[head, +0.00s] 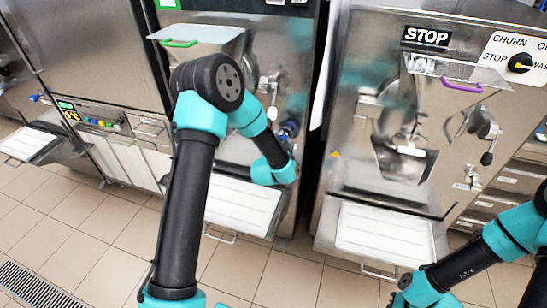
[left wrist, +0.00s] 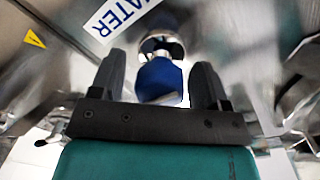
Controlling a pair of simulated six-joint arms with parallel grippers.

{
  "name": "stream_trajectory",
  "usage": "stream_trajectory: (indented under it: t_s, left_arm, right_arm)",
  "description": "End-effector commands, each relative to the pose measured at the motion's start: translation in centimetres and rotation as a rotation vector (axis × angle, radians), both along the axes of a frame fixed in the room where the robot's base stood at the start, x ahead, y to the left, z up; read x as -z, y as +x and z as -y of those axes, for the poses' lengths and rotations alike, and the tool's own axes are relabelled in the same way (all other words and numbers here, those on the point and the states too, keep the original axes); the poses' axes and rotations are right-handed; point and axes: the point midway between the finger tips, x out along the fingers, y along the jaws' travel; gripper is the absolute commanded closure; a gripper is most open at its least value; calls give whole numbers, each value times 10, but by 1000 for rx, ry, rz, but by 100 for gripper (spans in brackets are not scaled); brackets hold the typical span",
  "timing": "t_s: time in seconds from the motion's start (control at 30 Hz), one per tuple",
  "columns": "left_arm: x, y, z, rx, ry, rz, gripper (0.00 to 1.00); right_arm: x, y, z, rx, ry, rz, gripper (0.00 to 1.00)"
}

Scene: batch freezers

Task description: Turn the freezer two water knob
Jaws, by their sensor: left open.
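The blue water knob (left wrist: 158,80) sits on a metal stem, beside a white label (left wrist: 118,16) that reads WATER. In the left wrist view it lies between the two dark fingers of my left gripper (left wrist: 160,66), which are open on either side of it. I cannot tell whether either finger touches the knob. The fingers are mostly hidden there. My right arm shows at the lower right, with its gripper out of view.
Another freezer (head: 350,160) stands at the right, with a STOP label, a purple handle (head: 462,85) and an open-looking chute. White drip trays (head: 240,204) jut out low in front. A steel machine (head: 90,50) stands at the left. The tiled floor in front is clear.

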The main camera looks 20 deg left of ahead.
Motion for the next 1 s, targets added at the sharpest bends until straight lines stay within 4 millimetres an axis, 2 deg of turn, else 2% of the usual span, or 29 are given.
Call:
stream_trajectory:
  t_s: [0.17, 0.8, 1.0]
  left_arm:
    - [-2, -25, 2, 1, 0, -1, 31]
    - [-6, -144, 12, 2, 0, -2, 31]
    - [-7, -162, 13, 0, 1, 0, 31]
  right_arm:
    - [0, 0, 0, 0, 0, 0, 100]
    - [0, 0, 0, 0, 0, 0, 100]
    - [0, 0, 0, 0, 0, 0, 100]
